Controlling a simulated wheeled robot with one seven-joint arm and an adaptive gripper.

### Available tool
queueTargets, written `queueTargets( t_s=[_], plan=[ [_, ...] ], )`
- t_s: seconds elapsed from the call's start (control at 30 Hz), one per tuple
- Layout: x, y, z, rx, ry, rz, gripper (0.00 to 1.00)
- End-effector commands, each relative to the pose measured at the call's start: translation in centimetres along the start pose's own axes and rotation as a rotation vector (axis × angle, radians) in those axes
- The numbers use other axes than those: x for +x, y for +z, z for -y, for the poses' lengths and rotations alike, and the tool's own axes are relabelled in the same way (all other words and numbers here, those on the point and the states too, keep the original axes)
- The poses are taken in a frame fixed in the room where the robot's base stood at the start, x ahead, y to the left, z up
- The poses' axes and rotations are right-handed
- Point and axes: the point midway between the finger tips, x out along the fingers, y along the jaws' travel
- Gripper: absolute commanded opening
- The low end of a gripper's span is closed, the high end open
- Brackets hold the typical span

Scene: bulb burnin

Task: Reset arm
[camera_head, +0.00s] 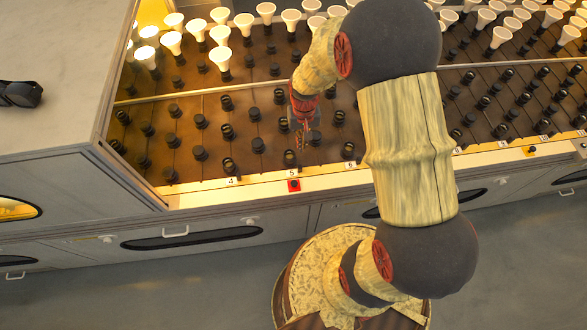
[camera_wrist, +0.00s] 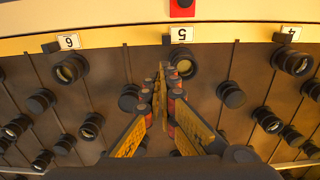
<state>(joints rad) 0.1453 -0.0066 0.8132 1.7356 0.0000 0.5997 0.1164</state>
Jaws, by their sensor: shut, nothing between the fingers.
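My gripper (camera_head: 303,122) hangs at the end of my arm over the bulb rack, just behind the number 5 label (camera_head: 292,173). In the wrist view my gripper (camera_wrist: 168,85) has its two yellow and red fingers closed together at the tips, with nothing between them. The fingertips are near a black socket (camera_wrist: 184,66) below the number 5 label in that view. I cannot tell whether they touch it. My arm crosses the right half of the head view and hides part of the rack.
The rack holds rows of black sockets (camera_head: 258,145). White bulbs (camera_head: 171,41) stand in the back rows. A red button (camera_head: 294,185) sits on the front ledge by label 5. A grey counter (camera_head: 55,60) with a dark object (camera_head: 20,94) is at left. Floor shows in front.

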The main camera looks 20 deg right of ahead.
Motion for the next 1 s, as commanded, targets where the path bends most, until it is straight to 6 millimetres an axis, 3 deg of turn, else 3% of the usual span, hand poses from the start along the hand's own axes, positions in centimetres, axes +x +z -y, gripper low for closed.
queueTargets(
  t_s=[0.13, 0.73, 0.9, 1.0],
  plan=[
    [-1.3, 0.0, 0.0, 0.000, 0.000, 0.000, 0.00],
    [-1.2, 0.2, 0.0, -0.008, 0.001, 0.007, 0.00],
    [-0.8, 3.5, -0.4, -0.032, 0.009, 0.086, 0.00],
    [-3.3, 5.9, -0.6, -0.052, 0.010, 0.113, 0.00]
  ],
)
